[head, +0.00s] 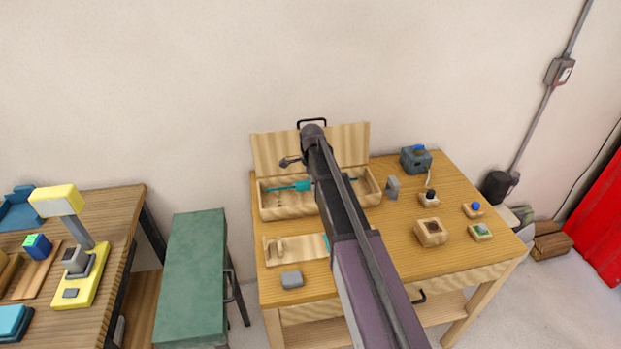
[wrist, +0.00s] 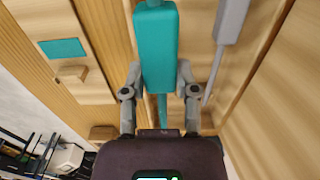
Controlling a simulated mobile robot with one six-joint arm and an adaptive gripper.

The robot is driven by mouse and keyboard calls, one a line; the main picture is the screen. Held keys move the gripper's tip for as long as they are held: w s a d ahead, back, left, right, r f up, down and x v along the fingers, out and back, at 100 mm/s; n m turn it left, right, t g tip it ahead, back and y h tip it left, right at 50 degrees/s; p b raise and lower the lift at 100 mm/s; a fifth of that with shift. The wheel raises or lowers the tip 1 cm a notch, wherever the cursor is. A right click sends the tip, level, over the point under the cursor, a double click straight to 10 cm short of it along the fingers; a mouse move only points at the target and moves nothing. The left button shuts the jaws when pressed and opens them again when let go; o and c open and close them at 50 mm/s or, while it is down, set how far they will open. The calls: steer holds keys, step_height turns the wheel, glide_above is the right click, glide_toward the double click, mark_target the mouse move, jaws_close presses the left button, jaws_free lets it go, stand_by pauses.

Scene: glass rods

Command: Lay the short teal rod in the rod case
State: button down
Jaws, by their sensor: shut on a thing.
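The short teal rod (wrist: 157,45) has a thick body and a thin shaft. My gripper (wrist: 158,92) is shut on it, with one finger on each side. In the head view the teal rod (head: 303,186) lies roughly level along the case's length, thick end to the right. The rod case (head: 288,211) is an open wooden box with its lid raised at the back. The rod shows within the case's outline; I cannot tell whether it touches the floor. My arm hides the middle of the case and my gripper in the head view.
A grey rod (wrist: 231,20) lies in the case beside the teal one. A wooden board (head: 300,247) with a teal patch and a grey block (head: 292,279) are in front of the case. Several small blocks and a blue-grey box (head: 415,161) stand on the right.

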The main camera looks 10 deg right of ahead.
steer(key=shift+w, duration=0.75)
step_height(320, 180, down, 7)
steer(key=b, duration=0.7)
steer(key=shift+r, duration=0.15)
stand_by(0.5)
steer(key=shift+r+p, duration=0.45)
steer(key=shift+p, duration=0.1)
steer(key=shift+f+b, duration=1)
steer(key=shift+f, duration=0.05)
stand_by(1.5)
steer(key=shift+c, duration=1.5)
jaws_free()
steer(key=shift+r, duration=0.1)
